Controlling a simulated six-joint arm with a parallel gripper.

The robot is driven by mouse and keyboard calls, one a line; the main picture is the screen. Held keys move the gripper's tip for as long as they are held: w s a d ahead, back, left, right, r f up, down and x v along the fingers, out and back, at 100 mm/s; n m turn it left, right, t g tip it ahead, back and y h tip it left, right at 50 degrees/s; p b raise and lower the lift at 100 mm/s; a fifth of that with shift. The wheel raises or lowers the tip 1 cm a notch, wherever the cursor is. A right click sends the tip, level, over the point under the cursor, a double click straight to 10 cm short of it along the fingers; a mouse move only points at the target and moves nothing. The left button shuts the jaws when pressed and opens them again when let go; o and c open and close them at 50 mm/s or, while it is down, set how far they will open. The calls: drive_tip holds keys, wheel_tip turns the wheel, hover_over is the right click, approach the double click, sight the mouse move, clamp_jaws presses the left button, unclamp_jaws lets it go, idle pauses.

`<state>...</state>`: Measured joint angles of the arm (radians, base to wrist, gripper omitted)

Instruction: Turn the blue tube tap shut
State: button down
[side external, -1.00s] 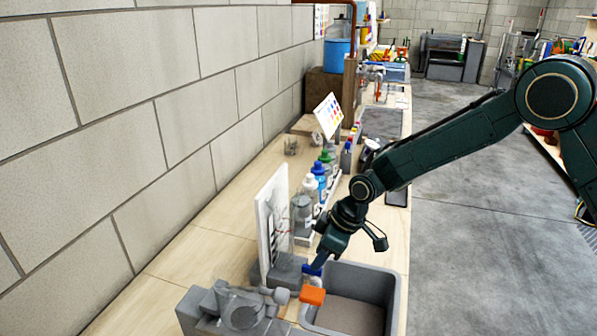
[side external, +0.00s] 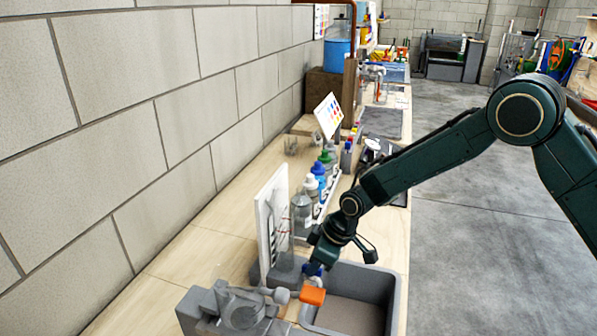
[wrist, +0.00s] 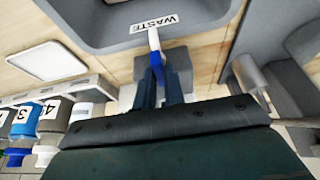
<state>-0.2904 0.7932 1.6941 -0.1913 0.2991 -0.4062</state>
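The blue tube tap (side external: 313,269) sits at the left rim of the grey sink, beside an orange handle (side external: 312,295). In the wrist view the blue tap (wrist: 154,40) is a narrow blue and white lever, pointing up toward the sink's WASTE label. My gripper (side external: 314,263) is down at the tap, pointing at it from above. In the wrist view my gripper's two dark fingers (wrist: 159,72) lie close together, one on each side of the lever's lower part. Whether they press on it is unclear. The tap's base is mostly hidden by the fingers.
The grey sink (side external: 392,300) lies right of the tap. A white upright panel (side external: 264,225) stands close behind it. Several capped bottles (side external: 319,175) stand in a row farther back. Grey fittings (side external: 235,305) are at the front left.

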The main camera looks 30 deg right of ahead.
drive_tip(key=shift+m, duration=0.3)
drive_tip(key=m+t+h, duration=0.1)
drive_tip(key=m, duration=0.3)
drive_tip(key=shift+a, duration=0.15)
drive_tip(key=m+h, duration=0.2)
drive_tip(key=m, duration=0.2)
drive_tip(key=shift+s, duration=0.1)
drive_tip(key=shift+m, duration=0.3)
drive_tip(key=c, duration=1.5)
unclamp_jaws()
drive_tip(key=shift+a, duration=0.1)
drive_tip(key=v, duration=1.3)
drive_tip(key=shift+s+a+r, duration=0.1)
drive_tip(key=shift+s+r, duration=0.2)
